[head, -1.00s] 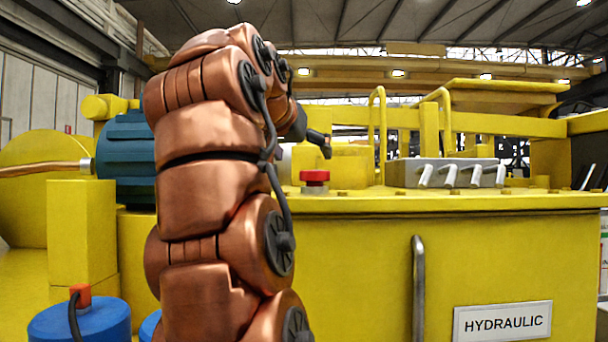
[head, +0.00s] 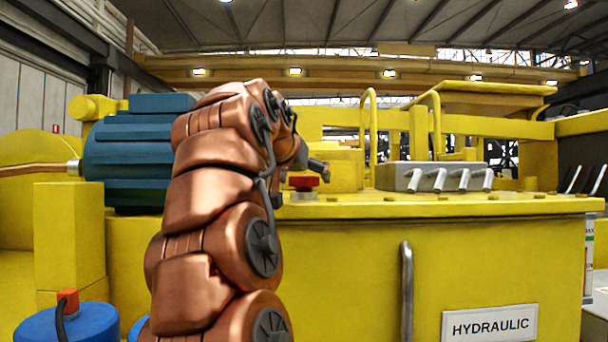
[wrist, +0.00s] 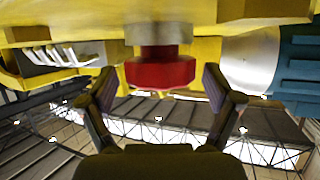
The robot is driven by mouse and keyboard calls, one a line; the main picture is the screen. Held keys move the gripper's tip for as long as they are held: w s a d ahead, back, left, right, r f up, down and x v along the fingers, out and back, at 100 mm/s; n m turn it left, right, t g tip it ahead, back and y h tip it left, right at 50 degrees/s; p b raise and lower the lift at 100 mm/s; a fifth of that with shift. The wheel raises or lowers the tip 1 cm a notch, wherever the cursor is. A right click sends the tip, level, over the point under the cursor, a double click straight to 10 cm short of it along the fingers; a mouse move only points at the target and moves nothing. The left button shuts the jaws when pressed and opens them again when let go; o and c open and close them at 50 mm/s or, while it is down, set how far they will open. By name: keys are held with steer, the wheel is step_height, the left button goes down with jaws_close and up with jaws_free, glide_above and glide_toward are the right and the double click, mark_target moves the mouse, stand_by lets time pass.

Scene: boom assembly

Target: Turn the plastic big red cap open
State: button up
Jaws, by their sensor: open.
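The big red cap (head: 304,183) sits on a pale round neck on top of the yellow cabinet. In the wrist view, which is upside down, the cap (wrist: 160,72) is centred, with its grey neck (wrist: 158,38) beyond it. My gripper (head: 317,166) is just above the cap in the head view, with its fingers largely hidden by my arm and too small to read. In the wrist view my gripper (wrist: 159,88) is open and empty, one finger to each side of the cap with gaps between. I cannot tell whether the fingertips reach down around it.
A grey valve block (head: 432,176) with several white levers stands to the right of the cap. Yellow handrails (head: 369,135) rise behind. A blue-green motor (head: 130,155) is at left. A vertical handle (head: 407,290) and HYDRAULIC plate (head: 489,323) are on the cabinet's front.

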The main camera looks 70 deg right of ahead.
steer(key=shift+d, duration=0.3)
steer(key=shift+f, duration=0.1)
steer(key=c, duration=1.1)
